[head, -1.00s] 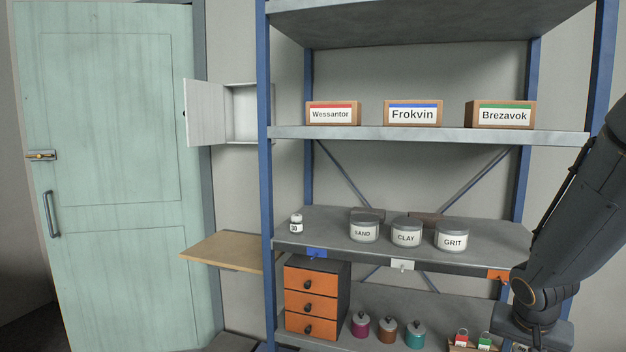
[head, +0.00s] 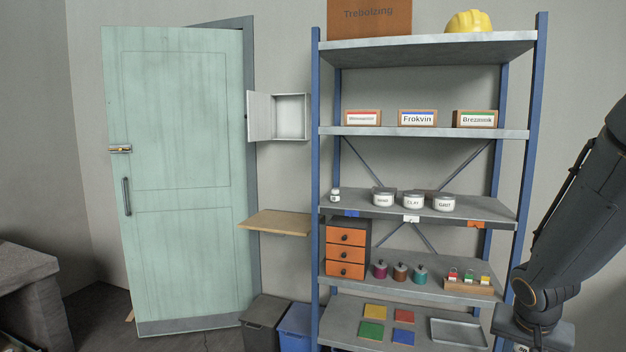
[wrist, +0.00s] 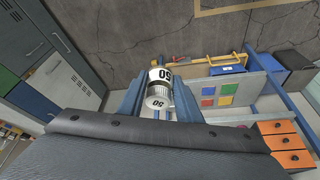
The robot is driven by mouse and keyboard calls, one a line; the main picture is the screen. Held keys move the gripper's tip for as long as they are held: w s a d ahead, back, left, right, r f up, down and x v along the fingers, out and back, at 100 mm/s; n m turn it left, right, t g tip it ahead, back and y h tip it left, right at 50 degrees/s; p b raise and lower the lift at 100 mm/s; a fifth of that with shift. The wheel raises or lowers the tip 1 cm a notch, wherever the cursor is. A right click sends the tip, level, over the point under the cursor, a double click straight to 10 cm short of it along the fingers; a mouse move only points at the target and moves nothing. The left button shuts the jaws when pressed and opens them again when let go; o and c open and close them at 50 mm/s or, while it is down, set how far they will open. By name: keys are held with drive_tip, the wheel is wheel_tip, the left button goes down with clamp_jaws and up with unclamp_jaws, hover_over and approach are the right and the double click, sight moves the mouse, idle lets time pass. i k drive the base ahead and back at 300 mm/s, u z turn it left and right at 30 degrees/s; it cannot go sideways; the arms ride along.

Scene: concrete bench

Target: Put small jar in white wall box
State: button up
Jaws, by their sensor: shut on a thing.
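My gripper (wrist: 158,98) is shut on a small white jar (wrist: 159,88) with a dark "50" label, held between its two blue-grey fingers in the wrist view. In the head view a bit of this jar shows at the bottom edge under my arm's end. The white wall box (head: 291,116) hangs on the wall between the green door and the shelf. Its door (head: 259,116) stands open to the left, and its inside looks empty. My gripper is far to the right of the box and nearer to me.
A blue-posted shelf rack (head: 430,132) holds labelled boxes, round tins, colored pots and an orange drawer unit (head: 346,254). A wooden wall ledge (head: 274,223) juts out below the box. Bins (head: 264,318) stand under it. A concrete bench (head: 28,264) is at far left.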

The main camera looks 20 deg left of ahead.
sight(290, 117)
drive_tip(key=k, duration=0.8)
drive_tip(key=u, duration=2.6)
drive_tip(key=i, duration=3.8)
drive_tip(key=z, duration=2.9)
